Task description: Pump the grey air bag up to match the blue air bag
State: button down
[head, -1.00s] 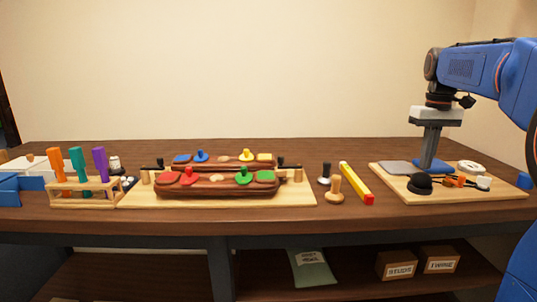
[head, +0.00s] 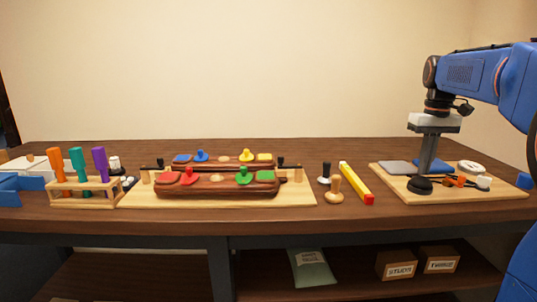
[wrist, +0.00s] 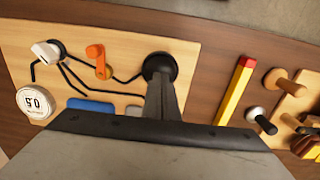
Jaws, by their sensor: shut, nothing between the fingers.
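The grey air bag (head: 396,167) lies flat at the back left of a light wooden board. The blue air bag (head: 446,164) lies to its right, partly behind my fingers; part of it also shows in the wrist view (wrist: 90,105). A black pump bulb (head: 419,187) sits at the board's front left. My gripper (head: 427,173) is shut and empty, pointing down, with its fingertips at the bulb's top. In the wrist view the fingertips (wrist: 161,76) overlap the bulb (wrist: 158,66), apparently touching it. An orange valve (wrist: 98,60) and black hoses run beside it.
A white round gauge (head: 471,167) and a white fitting (head: 484,183) are on the board's right; I cannot read the gauge surely. A saddle-like fixture (head: 217,182) is mid-table.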

jog(key=shift+f, duration=0.6)
jog(key=shift+r, duration=1.5)
jog(key=shift+f, duration=0.2)
jog(key=shift+f, duration=1.3)
jog(key=shift+r, duration=1.5)
jog(key=shift+f, duration=0.15)
